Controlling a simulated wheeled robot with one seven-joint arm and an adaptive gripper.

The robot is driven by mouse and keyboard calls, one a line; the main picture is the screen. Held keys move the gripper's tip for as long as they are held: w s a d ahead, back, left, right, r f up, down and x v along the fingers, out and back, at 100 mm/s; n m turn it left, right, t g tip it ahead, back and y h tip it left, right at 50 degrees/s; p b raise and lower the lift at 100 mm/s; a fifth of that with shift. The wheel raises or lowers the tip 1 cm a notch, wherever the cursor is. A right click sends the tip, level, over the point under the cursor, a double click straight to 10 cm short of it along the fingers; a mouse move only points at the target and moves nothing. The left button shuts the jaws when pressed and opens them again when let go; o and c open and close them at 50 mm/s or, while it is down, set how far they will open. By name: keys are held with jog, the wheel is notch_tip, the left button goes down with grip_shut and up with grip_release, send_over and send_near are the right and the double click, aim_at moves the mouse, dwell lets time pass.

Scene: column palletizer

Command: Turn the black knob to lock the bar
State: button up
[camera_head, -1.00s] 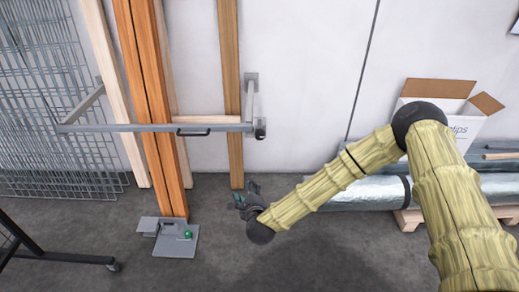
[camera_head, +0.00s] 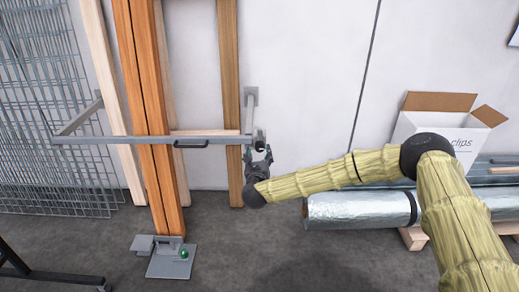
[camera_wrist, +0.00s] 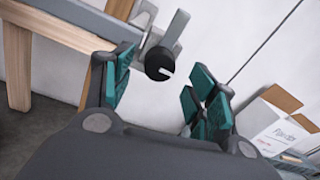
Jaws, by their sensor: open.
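The grey bar (camera_head: 100,140) runs level across the wooden posts in the head view, with a black handle (camera_head: 191,144). My gripper (camera_head: 258,155) is just below the bar's right end and hides part of the knob there. In the wrist view my gripper (camera_wrist: 158,95) has its teal finger pads spread wide and empty.
Tall wooden posts (camera_head: 150,100) stand behind the bar, with a metal foot plate (camera_head: 170,262) on the floor. Wire mesh panels (camera_head: 40,110) lean at the left.

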aim_at(260, 149)
jog(key=shift+w+d, duration=0.1)
jog(key=shift+w, duration=2.15)
jog(key=shift+c, duration=0.5)
grip_shut()
